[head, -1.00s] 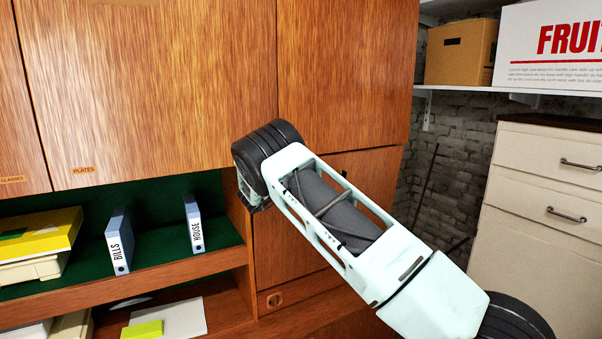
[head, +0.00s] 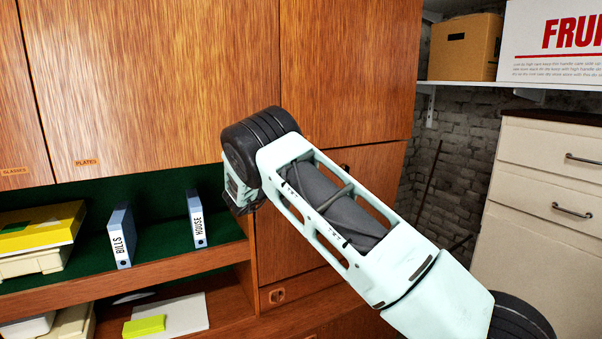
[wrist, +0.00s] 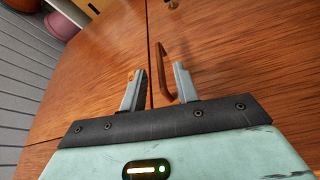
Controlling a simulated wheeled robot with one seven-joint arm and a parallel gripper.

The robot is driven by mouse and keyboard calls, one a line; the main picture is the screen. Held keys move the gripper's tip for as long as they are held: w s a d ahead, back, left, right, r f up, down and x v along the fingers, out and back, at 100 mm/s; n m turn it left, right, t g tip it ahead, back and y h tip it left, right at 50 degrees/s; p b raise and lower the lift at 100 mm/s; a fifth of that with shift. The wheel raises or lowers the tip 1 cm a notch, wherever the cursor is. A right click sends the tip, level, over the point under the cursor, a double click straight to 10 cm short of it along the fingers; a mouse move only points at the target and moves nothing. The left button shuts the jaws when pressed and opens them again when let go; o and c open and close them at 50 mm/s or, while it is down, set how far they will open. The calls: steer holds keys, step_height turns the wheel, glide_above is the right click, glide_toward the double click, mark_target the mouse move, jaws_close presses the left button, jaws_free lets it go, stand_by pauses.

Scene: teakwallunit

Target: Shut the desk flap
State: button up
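In the wrist view my gripper (wrist: 158,70) has its two fingers apart, with nothing held. A curved wooden handle (wrist: 165,72) shows in the gap between the fingertips, beyond or beside them; contact cannot be told. The handle lies by a dark seam between two brown wooden panels (wrist: 230,50). I cannot tell which panel is the desk flap. In the head view my gripper end (head: 240,190) is in front of the wall unit, right of the green-lined shelf, and its fingers are hidden. The flap is not clearly identifiable there.
Blue binders BILLS (head: 121,236) and HOUSE (head: 197,218) stand on the green-lined shelf. Papers and a yellow-green pad (head: 144,326) lie below. A cream drawer cabinet (head: 540,220) stands at right. A pink basket (wrist: 62,26) shows in the wrist view.

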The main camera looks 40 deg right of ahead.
steer(key=s+a+f+b, duration=0.1)
steer(key=a+b, duration=0.1)
steer(key=a, duration=0.9)
steer(key=shift+s+a+f, duration=0.15)
steer(key=shift+s+a, duration=0.1)
steer(key=shift+s, duration=0.05)
